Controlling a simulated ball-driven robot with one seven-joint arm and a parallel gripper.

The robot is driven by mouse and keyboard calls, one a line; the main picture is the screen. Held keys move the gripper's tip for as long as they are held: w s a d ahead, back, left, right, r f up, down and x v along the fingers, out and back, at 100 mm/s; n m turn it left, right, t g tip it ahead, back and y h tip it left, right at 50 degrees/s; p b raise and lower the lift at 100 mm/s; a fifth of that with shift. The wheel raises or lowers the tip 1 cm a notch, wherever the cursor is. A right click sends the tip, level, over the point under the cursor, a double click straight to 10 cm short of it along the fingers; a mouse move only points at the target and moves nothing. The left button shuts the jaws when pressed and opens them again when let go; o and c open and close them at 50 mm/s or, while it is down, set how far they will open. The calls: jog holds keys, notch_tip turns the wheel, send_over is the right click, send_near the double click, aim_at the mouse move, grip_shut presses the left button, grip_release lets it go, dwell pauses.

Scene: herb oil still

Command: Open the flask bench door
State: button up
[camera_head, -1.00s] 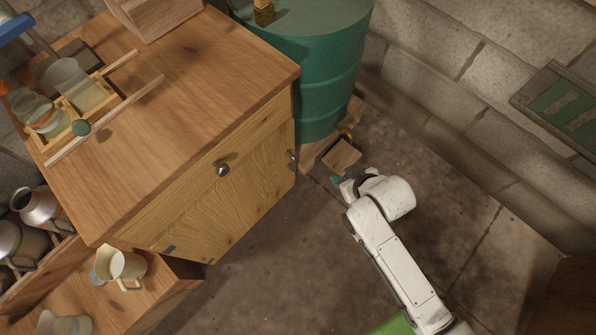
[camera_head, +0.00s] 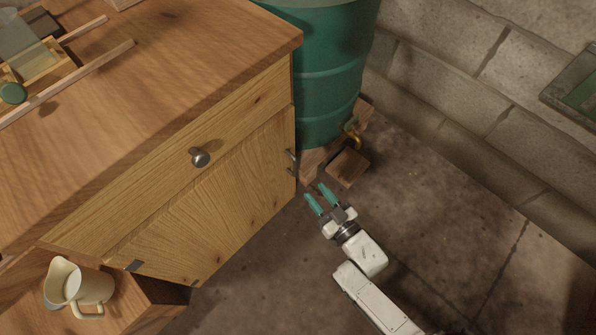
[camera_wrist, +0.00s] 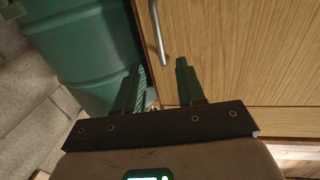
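The wooden flask bench (camera_head: 270,65) fills the left of the head view. Its door (camera_head: 215,205) is shut, below a drawer front (camera_head: 150,180) with a round knob (camera_head: 200,157). A metal bar handle (camera_head: 291,162) sits at the door's right edge; in the wrist view the handle (camera_wrist: 158,35) stands out from the door (camera_wrist: 240,50). My gripper (camera_head: 316,192) is open and empty, right of the door. Its two green fingers point toward the handle. In the wrist view my gripper (camera_wrist: 159,67) has the handle's end just ahead, between the finger lines, apart from both.
A green barrel (camera_head: 330,75) with a brass tap (camera_head: 351,132) stands just right of the bench, over a small wooden box (camera_head: 347,166). Floor (camera_head: 440,240) before the door is clear.

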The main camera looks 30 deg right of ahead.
aim_at(296, 168)
jog(key=w, duration=0.3)
jog(key=w+b, duration=0.1)
jog(key=w, duration=0.2)
jog(key=w+a, duration=0.1)
jog(key=w, duration=0.2)
jog(key=shift+w+b, duration=0.4)
jog(key=shift+c, duration=0.2)
grip_shut()
